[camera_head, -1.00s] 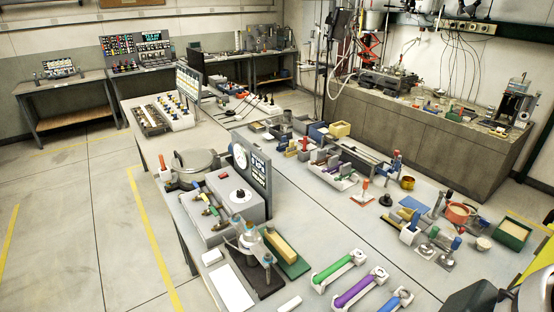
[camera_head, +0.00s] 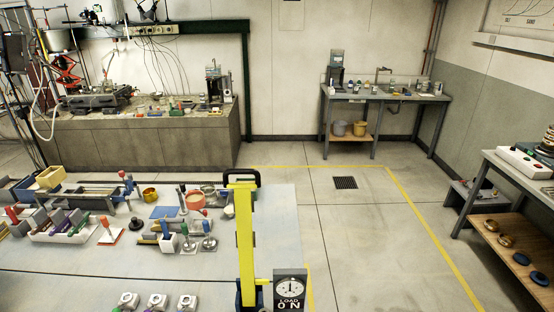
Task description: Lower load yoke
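A tall yellow upright (camera_head: 244,235) with a black looped top (camera_head: 242,178) stands at the front edge of the bench, right of centre. It may be the load yoke or part of it; I cannot tell for sure. Its lower end is cut off by the bottom of the picture. Beside its foot, on the right, is a grey box with a round dial (camera_head: 290,288) and the words "LOAD ON". Neither of my grippers is in view.
The pale bench (camera_head: 110,270) holds several small tools, blocks and cups at its back left. A stone-fronted counter (camera_head: 140,140) stands behind. A small table (camera_head: 385,95) is at the back wall and a shelved bench (camera_head: 510,215) at the right. The floor between is clear, with a drain grate (camera_head: 345,183).

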